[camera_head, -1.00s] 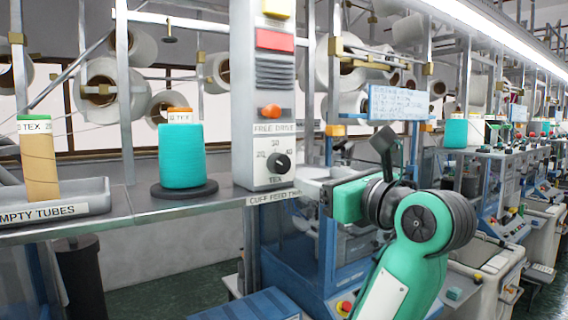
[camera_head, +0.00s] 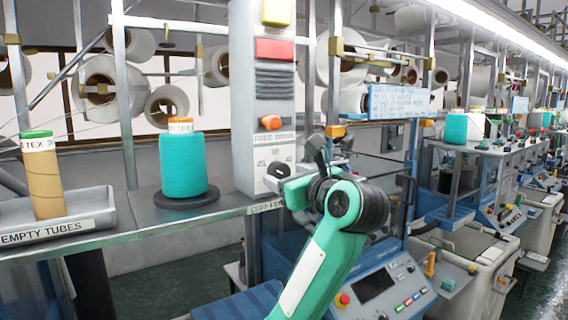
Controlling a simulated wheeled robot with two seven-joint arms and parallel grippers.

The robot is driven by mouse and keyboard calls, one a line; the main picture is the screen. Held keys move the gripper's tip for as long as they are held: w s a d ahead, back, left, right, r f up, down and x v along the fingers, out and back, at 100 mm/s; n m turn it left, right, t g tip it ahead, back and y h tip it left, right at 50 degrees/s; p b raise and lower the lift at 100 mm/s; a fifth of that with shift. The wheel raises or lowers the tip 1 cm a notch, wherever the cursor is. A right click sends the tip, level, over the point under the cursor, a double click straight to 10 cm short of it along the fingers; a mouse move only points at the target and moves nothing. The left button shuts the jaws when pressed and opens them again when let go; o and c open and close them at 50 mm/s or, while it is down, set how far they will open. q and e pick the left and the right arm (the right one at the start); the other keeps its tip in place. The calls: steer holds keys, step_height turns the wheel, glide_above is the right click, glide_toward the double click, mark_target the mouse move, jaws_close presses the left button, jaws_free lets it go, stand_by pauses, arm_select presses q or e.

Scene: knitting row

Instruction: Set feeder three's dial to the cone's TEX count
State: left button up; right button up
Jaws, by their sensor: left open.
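The dial (camera_head: 282,170) is a black knob low on the front of a grey feeder column (camera_head: 262,110), with printed numbers around it. My left gripper (camera_head: 292,184) is beside the dial at its lower right and partly covers the dial face and the label below. Its fingers are open but small and hard to make out; whether they touch the knob I cannot tell. The teal cone (camera_head: 183,168) stands upright on a dark round base (camera_head: 188,198) on the shelf. Its orange top carries a tag (camera_head: 180,127) whose number is unreadable. My right gripper is not in view.
A tan tube (camera_head: 43,180) with a green top and TEX label stands in a grey tray (camera_head: 102,203) marked EMPTY TUBES. An orange knob (camera_head: 271,122) and a red block (camera_head: 274,48) sit higher on the column. A blue machine with a control panel (camera_head: 368,288) stands behind my arm.

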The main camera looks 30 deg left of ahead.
arm_select(q)
steer(key=shift+p+x, duration=0.35)
steer(key=shift+x, duration=0.7)
steer(key=c, duration=1)
